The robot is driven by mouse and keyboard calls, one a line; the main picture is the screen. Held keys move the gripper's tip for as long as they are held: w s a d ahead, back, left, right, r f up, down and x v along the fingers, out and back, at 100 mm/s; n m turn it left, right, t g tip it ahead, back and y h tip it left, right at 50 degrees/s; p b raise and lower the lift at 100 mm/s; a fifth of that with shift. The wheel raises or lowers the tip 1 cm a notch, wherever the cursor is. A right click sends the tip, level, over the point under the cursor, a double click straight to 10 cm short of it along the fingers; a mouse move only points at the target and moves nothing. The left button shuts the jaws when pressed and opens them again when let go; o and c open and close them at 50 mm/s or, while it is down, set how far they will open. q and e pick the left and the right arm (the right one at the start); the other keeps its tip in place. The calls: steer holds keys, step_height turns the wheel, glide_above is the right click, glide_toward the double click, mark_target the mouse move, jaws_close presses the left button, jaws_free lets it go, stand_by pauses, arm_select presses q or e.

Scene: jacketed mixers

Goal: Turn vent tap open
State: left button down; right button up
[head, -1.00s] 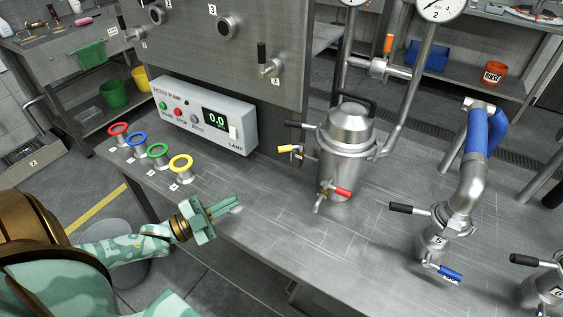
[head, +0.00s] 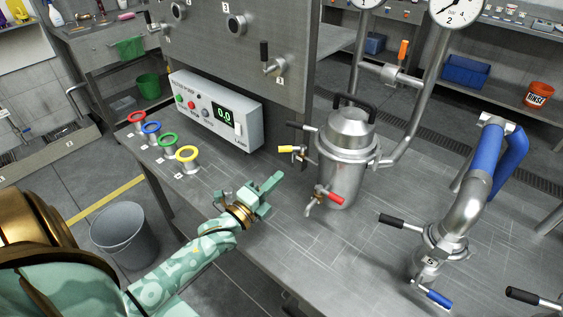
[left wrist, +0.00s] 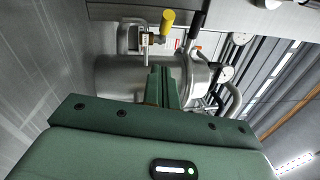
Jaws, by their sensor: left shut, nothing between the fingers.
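A steel jacketed vessel (head: 343,165) stands upright on the steel bench. It has a yellow-handled tap (head: 291,149) on its left side, a red-handled tap (head: 328,195) low in front, and a black handle (head: 301,126) at its upper left. An orange-handled valve (head: 402,52) sits on the pipework behind. No label shows which one is the vent tap. My left gripper (head: 270,184) is shut and empty, left of the vessel and apart from it. In the left wrist view, its fingers (left wrist: 164,84) point at the vessel (left wrist: 118,76), with the yellow handle (left wrist: 167,21) above them.
A control box (head: 215,112) and several colored rings, one yellow (head: 187,153), are at the bench's left. A blue-hosed pipe (head: 485,160) with black and blue handles stands right of the vessel. A grey bin (head: 124,236) is on the floor. The bench before the vessel is clear.

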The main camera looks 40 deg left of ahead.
mark_target(292, 148)
arm_select(q)
steer(key=w+a+r+b, duration=0.1)
steer(key=w+a, duration=0.1)
steer(key=w, duration=0.3)
steer(key=shift+w+a, duration=0.25)
steer(key=shift+w, duration=0.15)
arm_select(e)
steer(key=shift+d+f, duration=0.4)
steer(key=shift+f, duration=0.25)
arm_select(q)
steer(key=shift+r, duration=0.1)
steer(key=shift+a, duration=0.1)
